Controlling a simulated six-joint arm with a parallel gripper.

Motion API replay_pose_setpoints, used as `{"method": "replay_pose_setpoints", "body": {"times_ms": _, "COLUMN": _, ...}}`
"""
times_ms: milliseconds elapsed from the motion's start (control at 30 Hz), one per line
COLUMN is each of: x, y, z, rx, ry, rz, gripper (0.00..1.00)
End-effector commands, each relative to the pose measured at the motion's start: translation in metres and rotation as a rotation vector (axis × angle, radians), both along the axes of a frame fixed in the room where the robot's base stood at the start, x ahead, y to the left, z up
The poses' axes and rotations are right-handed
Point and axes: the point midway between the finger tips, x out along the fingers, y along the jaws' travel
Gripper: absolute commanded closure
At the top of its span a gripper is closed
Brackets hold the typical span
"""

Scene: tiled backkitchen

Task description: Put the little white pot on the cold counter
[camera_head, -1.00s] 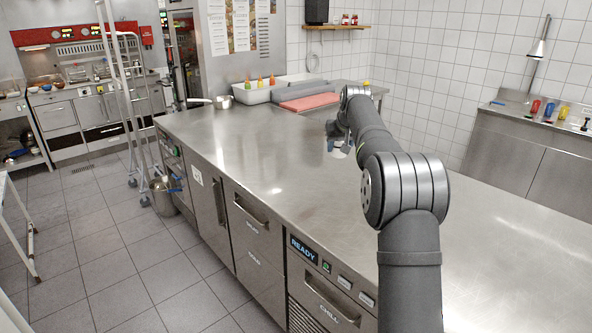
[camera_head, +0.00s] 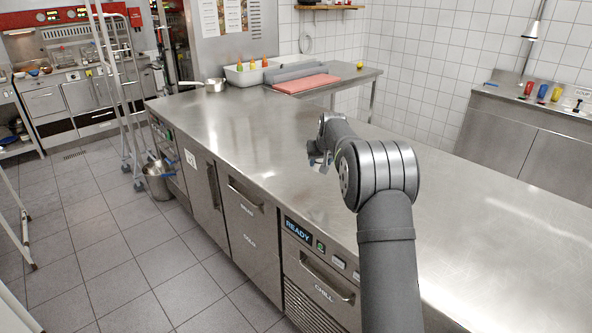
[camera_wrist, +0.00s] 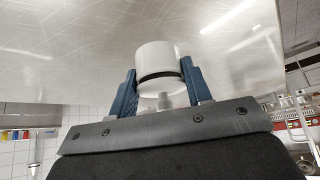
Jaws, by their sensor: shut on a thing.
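The little white pot (camera_wrist: 158,58) is a small white cylinder with a dark band, between the two blue fingers of my gripper (camera_wrist: 160,72) in the wrist view. My gripper is shut on it. In the head view my gripper (camera_head: 320,160) is over the steel cold counter (camera_head: 250,140), towards its front edge. The pot is too small and too covered by my arm there to make out clearly. I cannot tell whether its base touches the counter top.
A pan (camera_head: 212,85), a white tub of coloured bottles (camera_head: 245,75) and a red board (camera_head: 307,83) stand at the counter's far end. Bare steel lies around my gripper. A wheeled rack (camera_head: 120,90) and a bucket (camera_head: 158,180) are on the floor at left.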

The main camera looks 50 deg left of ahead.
Motion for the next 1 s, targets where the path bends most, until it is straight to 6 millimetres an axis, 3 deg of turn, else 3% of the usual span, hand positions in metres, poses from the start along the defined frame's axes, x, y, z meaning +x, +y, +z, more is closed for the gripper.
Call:
{"method": "replay_pose_setpoints", "body": {"times_ms": 200, "x": -0.021, "y": 0.047, "z": -0.031, "rx": 0.000, "ry": -0.001, "rz": 0.003, "gripper": 1.00}}
{"method": "replay_pose_setpoints", "body": {"times_ms": 400, "x": -0.031, "y": 0.071, "z": -0.046, "rx": 0.001, "ry": -0.001, "rz": 0.001, "gripper": 1.00}}
{"method": "replay_pose_setpoints", "body": {"times_ms": 567, "x": -0.032, "y": 0.075, "z": -0.053, "rx": 0.000, "ry": 0.000, "rz": -0.001, "gripper": 1.00}}
{"method": "replay_pose_setpoints", "body": {"times_ms": 800, "x": -0.033, "y": 0.074, "z": -0.085, "rx": -0.001, "ry": 0.000, "rz": -0.001, "gripper": 1.00}}
{"method": "replay_pose_setpoints", "body": {"times_ms": 1000, "x": -0.032, "y": 0.075, "z": -0.088, "rx": 0.001, "ry": -0.002, "rz": -0.001, "gripper": 1.00}}
